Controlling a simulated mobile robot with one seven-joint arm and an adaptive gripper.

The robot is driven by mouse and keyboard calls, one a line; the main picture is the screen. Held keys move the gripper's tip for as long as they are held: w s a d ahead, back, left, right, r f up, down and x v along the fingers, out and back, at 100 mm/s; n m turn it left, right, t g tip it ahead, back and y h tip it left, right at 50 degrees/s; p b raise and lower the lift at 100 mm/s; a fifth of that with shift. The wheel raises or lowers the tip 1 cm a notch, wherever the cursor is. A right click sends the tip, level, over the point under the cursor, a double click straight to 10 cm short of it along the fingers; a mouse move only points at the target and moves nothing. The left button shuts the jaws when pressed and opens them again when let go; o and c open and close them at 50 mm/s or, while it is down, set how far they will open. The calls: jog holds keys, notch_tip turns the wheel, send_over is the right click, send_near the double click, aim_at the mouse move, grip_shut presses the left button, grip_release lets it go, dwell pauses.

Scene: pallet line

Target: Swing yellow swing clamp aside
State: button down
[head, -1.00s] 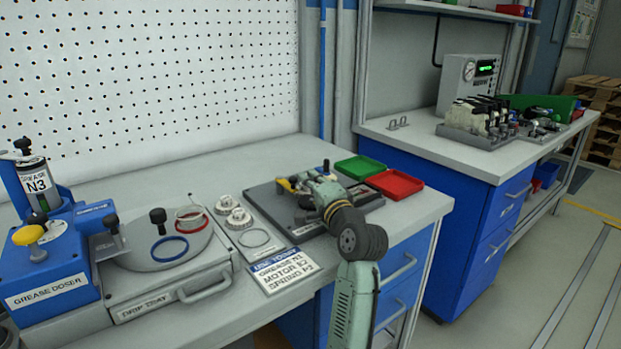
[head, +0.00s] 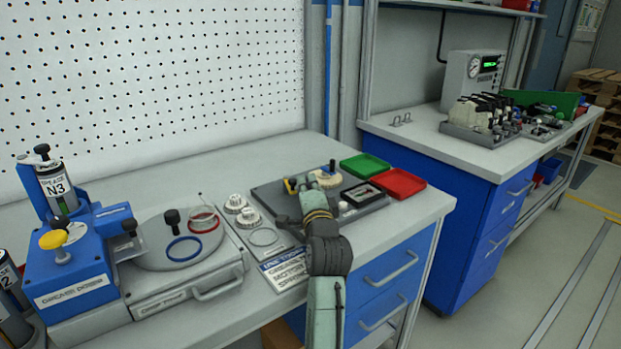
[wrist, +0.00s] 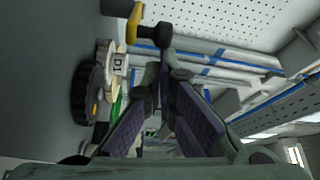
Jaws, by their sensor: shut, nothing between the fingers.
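The yellow swing clamp (head: 290,186) is at the back left of a dark fixture plate (head: 266,196) on the near bench. In the wrist view the clamp's yellow arm (wrist: 133,23) carries a black knob (wrist: 152,36), just beyond my fingertips. My gripper (wrist: 164,78) is shut and empty, its two dark-padded fingers converging toward the knob; I cannot tell whether they touch it. In the head view my gripper (head: 311,182) is right of the clamp, largely hidden by my wrist. A cream toothed wheel (head: 328,178) sits beside it on the fixture.
Green (head: 365,166) and red (head: 398,183) trays stand right of the fixture. To the left are white gears (head: 247,217), a drip tray (head: 190,300) and a blue grease doser (head: 70,270). A label sign (head: 285,270) lies at the bench front. A dark toothed wheel (wrist: 90,96) shows in the wrist view.

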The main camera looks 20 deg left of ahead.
jog(key=shift+s+a, duration=0.6)
jog(key=shift+s, duration=0.05)
jog(key=shift+p, duration=0.35)
